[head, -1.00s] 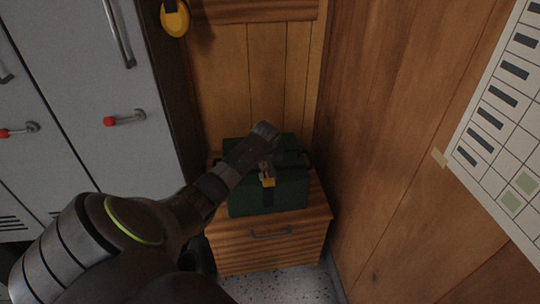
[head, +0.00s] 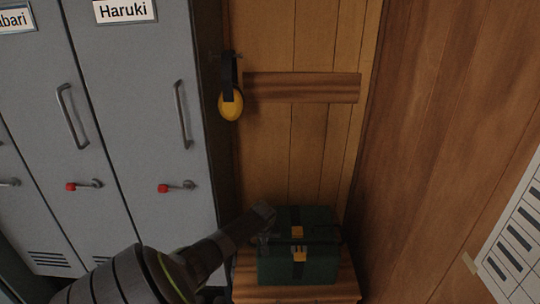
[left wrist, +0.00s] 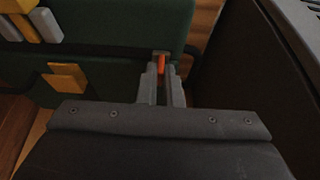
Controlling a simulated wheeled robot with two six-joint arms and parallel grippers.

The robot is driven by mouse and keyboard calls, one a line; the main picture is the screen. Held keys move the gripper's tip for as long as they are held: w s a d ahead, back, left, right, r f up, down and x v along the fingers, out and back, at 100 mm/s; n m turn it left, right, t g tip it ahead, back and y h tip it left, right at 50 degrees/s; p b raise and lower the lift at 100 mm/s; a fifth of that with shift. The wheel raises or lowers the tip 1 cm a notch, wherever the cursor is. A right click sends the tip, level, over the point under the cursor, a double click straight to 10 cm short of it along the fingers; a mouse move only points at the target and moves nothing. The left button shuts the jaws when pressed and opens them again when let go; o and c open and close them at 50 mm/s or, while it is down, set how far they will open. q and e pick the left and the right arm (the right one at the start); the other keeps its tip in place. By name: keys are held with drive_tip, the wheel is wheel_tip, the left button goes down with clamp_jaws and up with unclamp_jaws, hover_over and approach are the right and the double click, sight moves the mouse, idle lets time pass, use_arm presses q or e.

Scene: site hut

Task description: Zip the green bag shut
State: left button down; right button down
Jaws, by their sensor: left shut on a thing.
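The green bag (head: 322,268) stands upright on a wooden drawer cabinet, with a dark strap and yellow clasps (head: 299,254) on its front. It also fills the upper left of the left wrist view (left wrist: 115,25). My left gripper (head: 266,238) is at the bag's left end, near its top. In the left wrist view my left gripper (left wrist: 161,80) is shut on a small orange zip pull (left wrist: 162,64) beside a dark band along the bag. The zip's teeth are too dark to tell how far they are closed. My right gripper is not in view.
The wooden cabinet (head: 300,292) stands in a corner between grey lockers (head: 150,130) on the left and a wood-panelled wall (head: 430,120) on the right. Yellow ear defenders (head: 231,105) hang above, beside a wooden rail (head: 302,87). The space above the bag is clear.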

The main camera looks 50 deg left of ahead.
use_arm(q)
drive_tip(key=shift+s+a+f, duration=0.1)
drive_tip(key=shift+s+a, duration=0.05)
drive_tip(key=shift+s, duration=0.05)
drive_tip(key=c, duration=1.6)
unclamp_jaws()
drive_tip(key=shift+s, duration=0.1)
drive_tip(key=shift+r, duration=0.6)
drive_tip(key=p+v, duration=0.3)
drive_tip(key=v, duration=1.3)
